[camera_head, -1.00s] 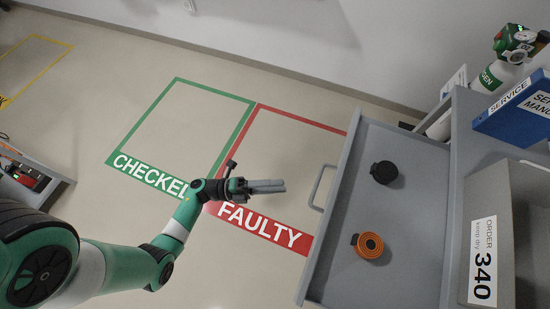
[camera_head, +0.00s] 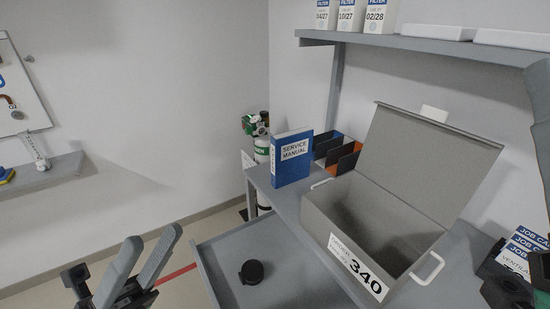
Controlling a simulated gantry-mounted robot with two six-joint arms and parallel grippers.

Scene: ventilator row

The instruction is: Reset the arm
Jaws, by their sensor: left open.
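My left gripper (camera_head: 150,243) shows at the bottom left, its two grey fingers pointing up and spread apart, with nothing between them. It is left of the open grey drawer (camera_head: 219,268) and apart from it. A round black cap (camera_head: 252,272) lies in the drawer. The orange part seen earlier in the drawer is out of view.
On the workbench (camera_head: 288,204) stand a blue service manual (camera_head: 292,158) and an open grey box marked 340 (camera_head: 345,235). A shelf (camera_head: 420,44) with filter boxes hangs above. A green-topped cylinder (camera_head: 258,145) stands behind. Job cards (camera_head: 525,245) lie at right.

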